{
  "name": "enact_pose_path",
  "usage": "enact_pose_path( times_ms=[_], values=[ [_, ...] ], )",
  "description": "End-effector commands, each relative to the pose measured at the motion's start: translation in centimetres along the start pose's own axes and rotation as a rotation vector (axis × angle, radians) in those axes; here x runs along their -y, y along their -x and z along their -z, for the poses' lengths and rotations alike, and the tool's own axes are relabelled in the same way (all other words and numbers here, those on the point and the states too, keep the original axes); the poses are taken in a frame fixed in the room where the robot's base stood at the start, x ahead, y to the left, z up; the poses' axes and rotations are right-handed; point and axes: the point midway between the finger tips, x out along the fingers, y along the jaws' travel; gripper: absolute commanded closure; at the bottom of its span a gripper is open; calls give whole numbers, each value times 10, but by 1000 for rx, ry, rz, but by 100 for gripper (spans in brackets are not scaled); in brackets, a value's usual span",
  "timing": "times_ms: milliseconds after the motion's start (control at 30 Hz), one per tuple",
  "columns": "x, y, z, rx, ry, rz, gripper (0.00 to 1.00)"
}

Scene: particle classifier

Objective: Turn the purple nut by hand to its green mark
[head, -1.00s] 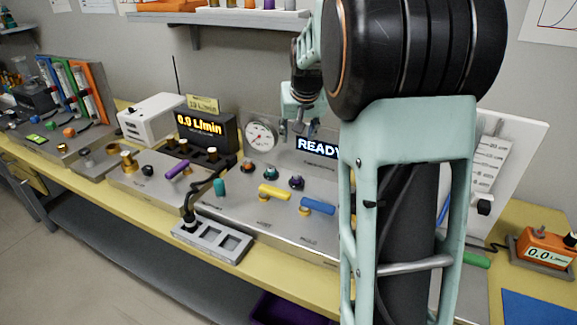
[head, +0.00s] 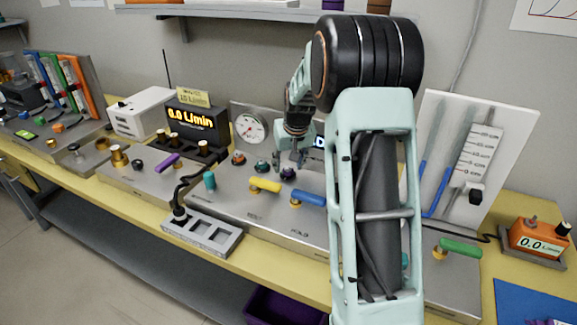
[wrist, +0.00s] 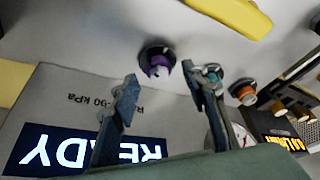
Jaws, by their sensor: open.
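The purple nut (wrist: 158,62) sits on a dark round base on the metal panel. In the head view it (head: 288,173) is the rightmost of three small knobs. My gripper (wrist: 160,80) is open and empty, its fingers apart on either side of the nut in the picture. In the head view my gripper (head: 288,161) is just above and behind the nut; I cannot tell whether it touches. The green mark is not discernible in either view.
A teal knob (wrist: 212,73) and an orange knob (wrist: 243,91) stand close beside the purple nut. A yellow handle (head: 265,185) and a blue handle (head: 308,198) are in front. A READY display (wrist: 85,150) and a gauge (head: 250,128) are behind.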

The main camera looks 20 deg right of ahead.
Motion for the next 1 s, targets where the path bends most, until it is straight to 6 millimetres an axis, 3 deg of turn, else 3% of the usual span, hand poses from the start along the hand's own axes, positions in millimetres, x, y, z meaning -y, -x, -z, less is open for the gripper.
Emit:
enact_pose_path(
  times_ms=[400, 767, 1000],
  values=[
    [0, -9, 0, 0, 0, -1, 59],
    [0, -9, 0, 0, 0, -1, 98],
    [0, -9, 0, 0, -15, -7, 100]
  ],
)
